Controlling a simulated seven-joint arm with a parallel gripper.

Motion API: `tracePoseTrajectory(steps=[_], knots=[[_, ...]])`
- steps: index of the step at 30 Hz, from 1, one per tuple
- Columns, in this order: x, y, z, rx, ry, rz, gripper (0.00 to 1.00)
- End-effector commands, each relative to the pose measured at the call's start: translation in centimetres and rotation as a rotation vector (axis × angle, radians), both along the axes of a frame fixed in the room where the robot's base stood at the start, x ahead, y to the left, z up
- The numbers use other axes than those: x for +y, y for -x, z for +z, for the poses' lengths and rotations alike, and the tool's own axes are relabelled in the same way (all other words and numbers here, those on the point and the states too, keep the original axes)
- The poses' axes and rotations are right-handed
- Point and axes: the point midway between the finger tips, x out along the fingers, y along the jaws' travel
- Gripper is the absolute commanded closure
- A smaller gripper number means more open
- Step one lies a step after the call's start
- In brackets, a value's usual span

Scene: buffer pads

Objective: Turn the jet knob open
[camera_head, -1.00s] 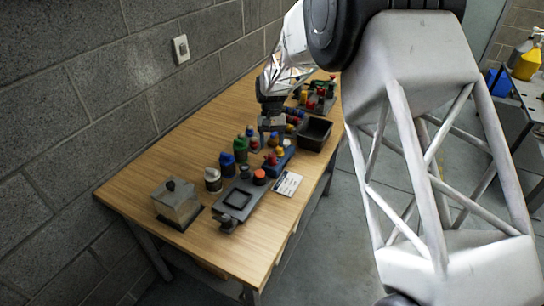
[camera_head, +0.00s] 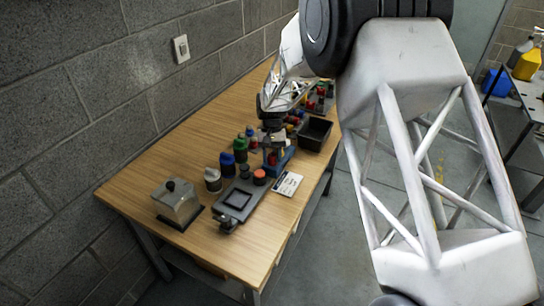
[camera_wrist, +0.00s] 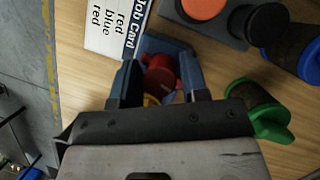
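The jet knob appears to be the red knob (camera_wrist: 160,76) on a blue fixture (camera_head: 285,160). The blue fixture also shows in the wrist view (camera_wrist: 150,44), with a yellow part (camera_wrist: 151,99) beside the red knob, partly hidden by my gripper. My gripper (camera_wrist: 161,78) is over the fixture, pointing down, with its two fingers apart on either side of the red knob. In the head view my gripper (camera_head: 272,150) hides most of the knob.
A white job card (camera_head: 287,184) reading red, blue, red lies beside the fixture. The table's front right is clear.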

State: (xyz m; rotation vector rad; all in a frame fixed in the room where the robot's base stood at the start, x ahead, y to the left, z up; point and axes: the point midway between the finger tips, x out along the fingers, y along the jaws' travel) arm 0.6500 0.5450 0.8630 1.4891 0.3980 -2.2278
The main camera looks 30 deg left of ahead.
Motion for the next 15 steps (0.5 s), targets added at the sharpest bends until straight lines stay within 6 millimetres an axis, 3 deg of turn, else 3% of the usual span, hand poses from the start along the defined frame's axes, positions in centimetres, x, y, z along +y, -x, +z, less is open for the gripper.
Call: tracePoseTrajectory(steps=[1, 6, 15], knots=[[-0.01, 0.0, 0.0, 0.0, 0.0, 0.0, 0.68], [-0.01, 0.0, -0.01, 0.0, 0.0, 0.0, 0.92], [0.02, 0.01, -0.02, 0.0, 0.0, 0.0, 0.92]])
